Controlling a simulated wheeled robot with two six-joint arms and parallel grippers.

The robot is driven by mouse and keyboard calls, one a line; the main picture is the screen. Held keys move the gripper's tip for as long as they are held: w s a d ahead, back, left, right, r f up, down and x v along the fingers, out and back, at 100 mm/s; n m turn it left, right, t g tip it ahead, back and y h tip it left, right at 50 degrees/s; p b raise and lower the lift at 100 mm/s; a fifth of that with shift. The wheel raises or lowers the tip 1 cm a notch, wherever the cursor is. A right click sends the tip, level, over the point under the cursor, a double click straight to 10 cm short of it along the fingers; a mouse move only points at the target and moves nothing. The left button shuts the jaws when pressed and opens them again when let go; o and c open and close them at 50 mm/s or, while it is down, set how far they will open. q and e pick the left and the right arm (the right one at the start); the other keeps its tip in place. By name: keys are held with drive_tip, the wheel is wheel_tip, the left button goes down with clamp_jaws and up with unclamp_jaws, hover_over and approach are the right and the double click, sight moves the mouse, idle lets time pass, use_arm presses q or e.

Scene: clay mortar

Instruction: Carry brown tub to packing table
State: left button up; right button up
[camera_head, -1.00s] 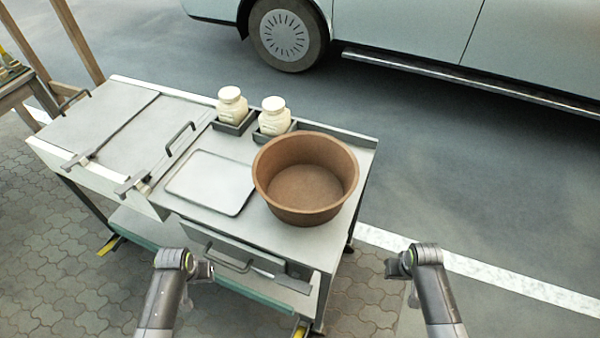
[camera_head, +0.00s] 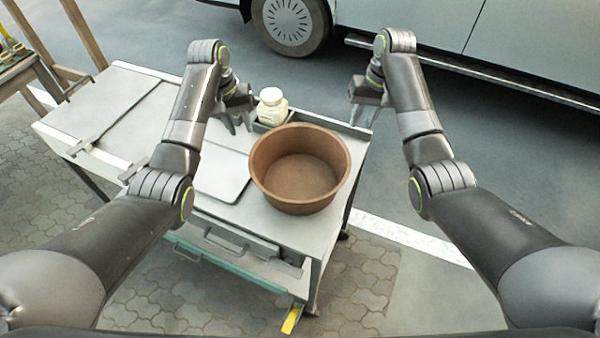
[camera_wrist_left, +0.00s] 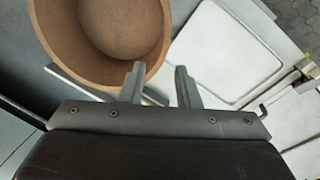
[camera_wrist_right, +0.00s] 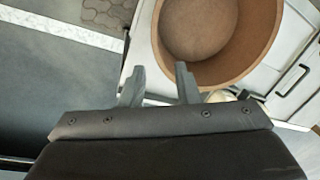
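The brown tub (camera_head: 300,172) is a round, empty, open vessel. It stands upright on the right part of the grey metal cart (camera_head: 270,228). My left gripper (camera_head: 238,122) is open and empty, behind and left of the tub; in the left wrist view its fingers (camera_wrist_left: 160,82) show apart near the tub rim (camera_wrist_left: 150,75). My right gripper (camera_head: 364,112) is beyond the tub to the right; in the right wrist view its fingers (camera_wrist_right: 160,82) are apart and empty beside the tub wall (camera_wrist_right: 225,75). Neither gripper touches the tub. I cannot tell which surface is the packing table.
A cream jar (camera_head: 271,107) stands in a dark holder at the cart's back edge. A flat light tray (camera_head: 221,172) lies left of the tub. A wooden structure (camera_head: 22,78) stands at the far left. A parked vehicle (camera_head: 430,25) is behind. Paving is open at front right.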

sight(259, 166)
use_arm(q)
drive_tip(key=shift+f, duration=0.1)
use_arm(e)
drive_tip(key=shift+f, duration=0.1)
